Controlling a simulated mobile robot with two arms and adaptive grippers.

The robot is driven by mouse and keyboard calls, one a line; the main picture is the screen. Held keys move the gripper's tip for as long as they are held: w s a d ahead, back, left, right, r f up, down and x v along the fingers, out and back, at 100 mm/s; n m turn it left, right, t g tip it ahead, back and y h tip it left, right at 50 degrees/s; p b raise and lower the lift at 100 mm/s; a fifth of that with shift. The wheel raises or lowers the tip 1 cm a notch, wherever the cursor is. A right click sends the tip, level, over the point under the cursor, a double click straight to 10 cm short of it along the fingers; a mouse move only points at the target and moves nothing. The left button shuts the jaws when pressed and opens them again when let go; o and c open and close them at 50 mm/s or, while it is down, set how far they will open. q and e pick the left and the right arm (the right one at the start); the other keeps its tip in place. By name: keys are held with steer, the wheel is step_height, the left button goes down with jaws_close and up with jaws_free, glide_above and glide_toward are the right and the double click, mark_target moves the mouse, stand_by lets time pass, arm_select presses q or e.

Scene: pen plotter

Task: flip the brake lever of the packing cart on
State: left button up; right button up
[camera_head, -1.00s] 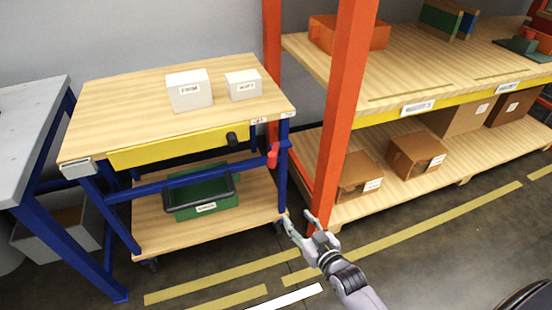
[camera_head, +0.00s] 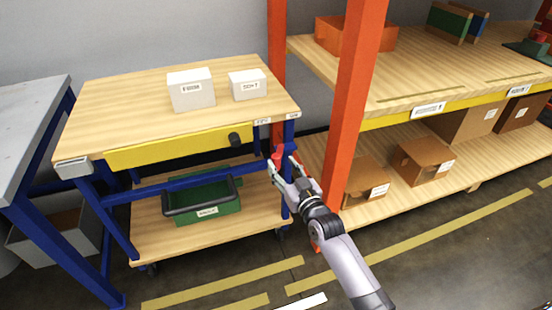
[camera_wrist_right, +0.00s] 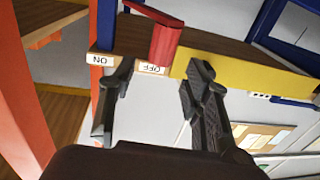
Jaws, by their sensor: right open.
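The packing cart (camera_head: 190,245) has a wooden top and blue frame. Its red brake lever (camera_head: 277,153) is at the front right post, partly hidden by my right gripper (camera_head: 283,165). In the right wrist view the lever (camera_wrist_right: 165,42) hangs in front of the open fingers (camera_wrist_right: 160,74), with its end beside the OFF label (camera_wrist_right: 152,69). The ON label (camera_wrist_right: 102,59) is to its left, behind one finger. The fingers are apart, one towards each side of the lever; I cannot tell whether they touch it. My left gripper is not in view.
A grey table (camera_head: 30,120) stands at the left.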

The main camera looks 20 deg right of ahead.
mark_target(278, 160)
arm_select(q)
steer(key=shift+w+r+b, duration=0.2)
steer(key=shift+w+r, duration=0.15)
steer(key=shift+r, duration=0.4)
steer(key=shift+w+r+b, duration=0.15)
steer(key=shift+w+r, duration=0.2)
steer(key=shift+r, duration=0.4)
arm_select(e)
steer(key=shift+w+a, duration=0.2)
steer(key=shift+w, duration=1.1)
steer(key=shift+w+a, duration=0.15)
steer(key=shift+w, duration=1.1)
steer(key=shift+c, duration=0.3)
jaws_close()
